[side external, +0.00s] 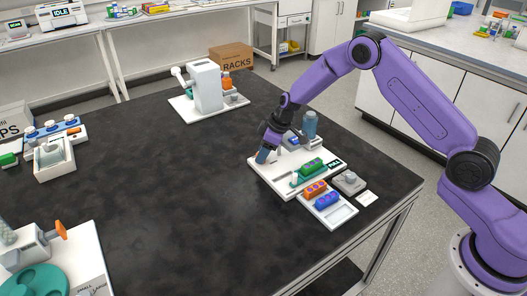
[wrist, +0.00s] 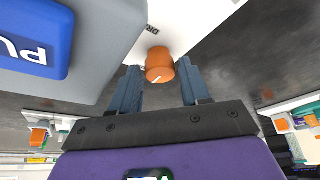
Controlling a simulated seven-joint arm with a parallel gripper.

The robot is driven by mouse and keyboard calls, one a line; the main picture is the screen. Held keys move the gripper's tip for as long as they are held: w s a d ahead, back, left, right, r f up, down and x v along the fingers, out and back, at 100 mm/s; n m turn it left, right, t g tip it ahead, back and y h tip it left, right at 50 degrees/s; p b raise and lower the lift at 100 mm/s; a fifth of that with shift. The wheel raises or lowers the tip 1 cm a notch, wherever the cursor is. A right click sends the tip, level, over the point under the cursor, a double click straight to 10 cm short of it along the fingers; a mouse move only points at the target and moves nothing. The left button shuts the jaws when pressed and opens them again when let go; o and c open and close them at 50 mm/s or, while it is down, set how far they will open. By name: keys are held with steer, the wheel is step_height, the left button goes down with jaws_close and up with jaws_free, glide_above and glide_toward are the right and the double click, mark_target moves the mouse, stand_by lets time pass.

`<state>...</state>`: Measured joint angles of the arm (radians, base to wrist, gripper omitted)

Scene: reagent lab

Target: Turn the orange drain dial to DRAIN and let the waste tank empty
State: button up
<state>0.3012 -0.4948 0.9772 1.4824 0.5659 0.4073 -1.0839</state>
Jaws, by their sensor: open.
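In the wrist view, the orange drain dial (wrist: 159,62) sits on a white panel, with a short white pointer line aimed toward the lower left. The two blue-grey fingers of my gripper (wrist: 158,82) are open, one on each side of the dial. I cannot tell whether they touch it. In the side view my gripper (side external: 264,155) is low over the left part of a white station board (side external: 262,175), and the dial is mostly hidden there. A blue-grey cylinder (side external: 310,125) stands at the board's back; I cannot tell whether it is the waste tank.
A grey housing with a blue label (wrist: 35,38) is close on the left in the wrist view. The station holds a green rack (side external: 312,168) and a small dark display (side external: 333,163). The middle table (side external: 170,180) is clear.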

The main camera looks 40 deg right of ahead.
steer(key=c, duration=0.8)
steer(key=shift+o, duration=0.2)
steer(key=m, duration=0.2)
steer(key=m+t+h, duration=0.1)
steer(key=m, duration=0.1)
steer(key=shift+s+a+m+h, duration=0.15)
steer(key=shift+m+h, duration=0.15)
steer(key=shift+m, duration=0.1)
steer(key=m+h, duration=0.1)
steer(key=m, duration=0.3)
steer(key=shift+a+h, duration=0.15)
steer(key=shift+h, duration=0.25)
steer(key=m, duration=0.2)
steer(key=m+h, duration=0.1)
steer(key=m, duration=0.2)
steer(key=shift+a+h, duration=0.15)
steer(key=shift+h, duration=0.15)
steer(key=shift+m+g+h, duration=0.6)
steer(key=shift+m+h, duration=0.1)
steer(key=shift+m, duration=1.4)
steer(key=shift+a, duration=0.1)
